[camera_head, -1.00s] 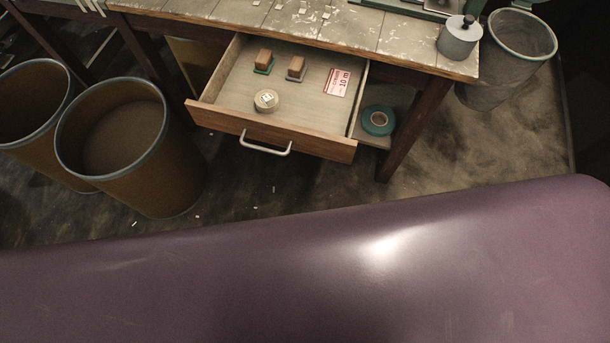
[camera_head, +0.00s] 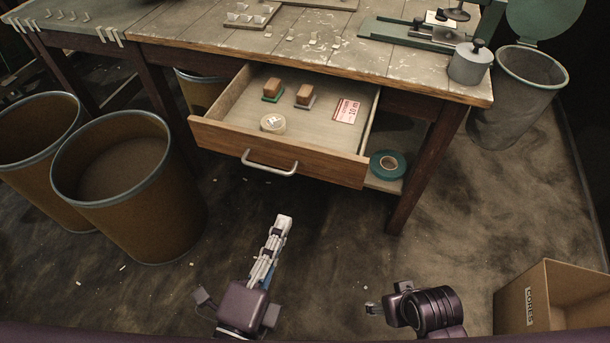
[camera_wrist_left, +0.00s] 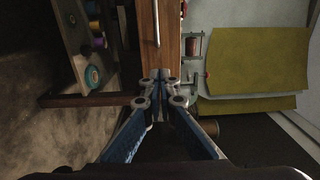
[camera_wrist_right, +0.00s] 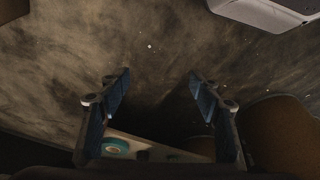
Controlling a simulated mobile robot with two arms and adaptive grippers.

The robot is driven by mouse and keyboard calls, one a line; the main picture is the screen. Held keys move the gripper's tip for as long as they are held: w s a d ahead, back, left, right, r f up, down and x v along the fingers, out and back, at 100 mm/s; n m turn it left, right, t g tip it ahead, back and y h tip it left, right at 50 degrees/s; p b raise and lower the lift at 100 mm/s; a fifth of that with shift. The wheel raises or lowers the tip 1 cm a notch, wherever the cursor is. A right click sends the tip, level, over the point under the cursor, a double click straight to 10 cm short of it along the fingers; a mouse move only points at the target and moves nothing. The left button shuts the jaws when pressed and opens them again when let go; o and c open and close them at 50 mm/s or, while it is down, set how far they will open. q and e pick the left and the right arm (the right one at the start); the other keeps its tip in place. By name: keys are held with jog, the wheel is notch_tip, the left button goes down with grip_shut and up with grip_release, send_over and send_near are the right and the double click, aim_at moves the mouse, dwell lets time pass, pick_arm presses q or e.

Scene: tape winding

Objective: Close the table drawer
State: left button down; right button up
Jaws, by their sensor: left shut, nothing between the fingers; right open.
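The table drawer (camera_head: 280,150) stands pulled out under the worktable's top, with a wooden front and a pale metal handle (camera_head: 270,166). The handle also shows in the left wrist view (camera_wrist_left: 156,24). My left gripper (camera_head: 284,222) is shut and empty, pointing up toward the drawer front from below the handle in the head view, with a gap between. In the left wrist view its closed tips (camera_wrist_left: 161,78) overlap the wooden front in the picture. My right gripper (camera_wrist_right: 158,82) is open and empty, low at the right in the head view, clear of the drawer.
Inside the drawer are two stamp-like blocks (camera_head: 305,97), a tape roll (camera_head: 273,123) and a red-and-white card (camera_head: 347,111). A teal roll (camera_head: 387,164) lies on a shelf beside it. Bins (camera_head: 125,185) stand left, a cardboard box (camera_head: 550,295) lower right. Floor before the drawer is clear.

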pick_arm(q)
jog(key=p, duration=0.2)
send_near(308, 164)
jog(key=p+x, duration=0.2)
jog(key=x, duration=0.3)
jog(key=shift+w+d+r, duration=0.1)
jog(key=shift+w+r, duration=0.05)
jog(key=shift+w, duration=0.2)
jog(key=shift+w+d, duration=0.2)
jog(key=shift+w, duration=0.45)
pick_arm(e)
jog(key=s+f, duration=0.2)
jog(key=f, duration=0.5)
jog(key=s+f+g, duration=0.1)
jog(key=s+f, duration=0.2)
jog(key=f, duration=0.5)
jog(key=shift+s+d+f, duration=0.15)
jog(key=shift+d+f, duration=0.1)
